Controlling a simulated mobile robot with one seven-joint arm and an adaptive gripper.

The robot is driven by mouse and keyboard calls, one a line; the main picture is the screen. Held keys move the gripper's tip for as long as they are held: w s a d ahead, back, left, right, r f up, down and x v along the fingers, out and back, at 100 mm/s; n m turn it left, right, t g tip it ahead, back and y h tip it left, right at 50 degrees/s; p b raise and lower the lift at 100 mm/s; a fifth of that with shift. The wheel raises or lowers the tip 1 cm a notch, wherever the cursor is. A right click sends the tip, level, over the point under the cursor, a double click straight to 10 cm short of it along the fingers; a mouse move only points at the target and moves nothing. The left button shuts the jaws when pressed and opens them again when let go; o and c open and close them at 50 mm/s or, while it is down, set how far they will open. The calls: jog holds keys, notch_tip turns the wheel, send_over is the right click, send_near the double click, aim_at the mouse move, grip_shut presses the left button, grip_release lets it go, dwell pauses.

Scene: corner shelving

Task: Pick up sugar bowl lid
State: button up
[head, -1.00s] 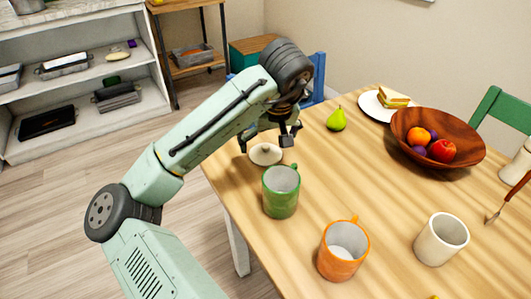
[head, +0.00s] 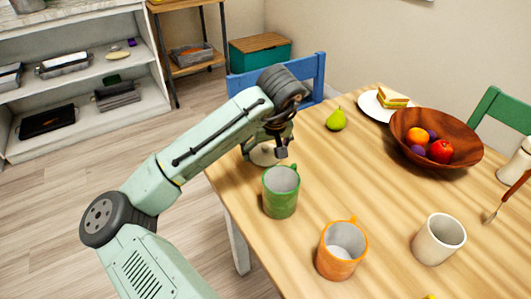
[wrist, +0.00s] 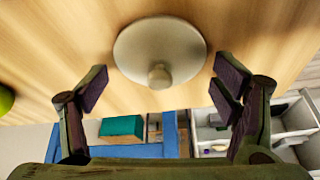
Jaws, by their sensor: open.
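The sugar bowl lid (wrist: 178,48) is a pale, round disc with a small knob (wrist: 159,75). It lies on the wooden table (head: 315,190) near its left edge. In the head view the lid (head: 264,156) is partly hidden by my gripper (head: 262,150). In the wrist view my gripper (wrist: 160,82) is open, with its two dark fingers apart on either side of the knob's line. Nothing is between the fingertips except part of the lid and knob in the view; no contact shows.
A green mug (head: 281,193) stands close in front of the lid. A blue chair (head: 312,75) is behind the table.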

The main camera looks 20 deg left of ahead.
jog(key=c, duration=1.2)
jog(key=shift+c, duration=1.2)
jog(key=shift+d+f, duration=0.1)
